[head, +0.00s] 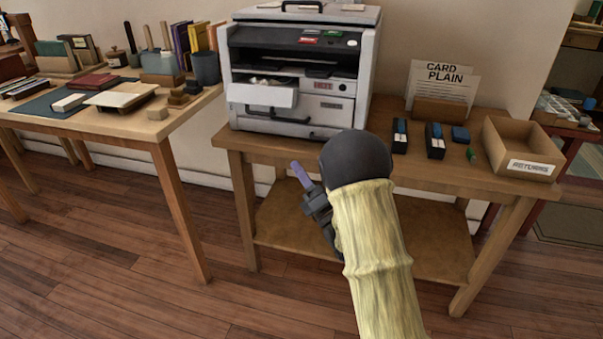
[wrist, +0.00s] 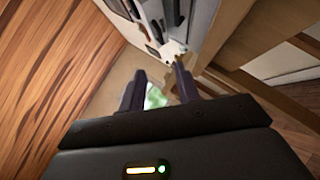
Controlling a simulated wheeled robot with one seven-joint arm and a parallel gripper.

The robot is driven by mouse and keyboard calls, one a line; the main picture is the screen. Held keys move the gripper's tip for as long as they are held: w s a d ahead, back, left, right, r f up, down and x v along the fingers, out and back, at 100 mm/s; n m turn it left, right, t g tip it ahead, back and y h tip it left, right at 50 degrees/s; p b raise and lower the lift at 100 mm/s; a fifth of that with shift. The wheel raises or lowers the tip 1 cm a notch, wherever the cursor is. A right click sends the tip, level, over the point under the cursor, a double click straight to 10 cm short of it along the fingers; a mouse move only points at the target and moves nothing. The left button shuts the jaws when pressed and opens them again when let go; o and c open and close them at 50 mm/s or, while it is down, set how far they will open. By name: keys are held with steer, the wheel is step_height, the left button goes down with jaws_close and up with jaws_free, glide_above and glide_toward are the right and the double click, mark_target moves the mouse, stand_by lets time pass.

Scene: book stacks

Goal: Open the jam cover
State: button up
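A grey-white machine (head: 361,89) stands on the wooden table, and its front also shows in the wrist view (wrist: 188,15). A white front flap (head: 262,95) on its left side tilts outward under a dark slot. A dark handle (head: 278,117) sits below the flap. I cannot tell for certain which panel is the jam cover. My gripper (head: 303,176) is in front of the table, below and apart from the machine. In the wrist view its two fingers (wrist: 159,87) stand apart with a gap between them.
The wooden table (head: 400,171) has a lower shelf (head: 285,217). On its right are a returns box (head: 527,165), a card sign (head: 441,84) and small dark boxes (head: 436,141). A second table (head: 120,122) with books stands left. Wood floor (head: 110,260) is clear in front.

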steer(key=shift+w+d+r+m+h, duration=0.1)
steer(key=shift+w+m+h, duration=0.05)
steer(key=shift+m+h, duration=0.15)
steer(key=c, duration=0.7)
steer(key=shift+w+d+r+m+h+p, duration=0.2)
steer(key=shift+w+m+h+p, duration=0.1)
steer(key=shift+m+h, duration=0.25)
steer(key=shift+w+d+r+m+h+p, duration=0.15)
steer(key=shift+m+h+p, duration=0.1)
steer(key=shift+m+h, duration=0.3)
steer(key=s+d+f+m+g+h+p, duration=0.2)
steer(key=s+d+m+g+h+p, duration=0.5)
steer(key=m, duration=1)
steer(key=s+d+m+g+h+p, duration=0.2)
steer(key=s+m+g, duration=0.8)
steer(key=s, duration=0.9)
steer(key=shift+s+r+m+h, duration=0.25)
steer(key=shift+s+m+h, duration=0.05)
steer(key=shift+m+h, duration=0.55)
steer(key=shift+w+d, duration=0.1)
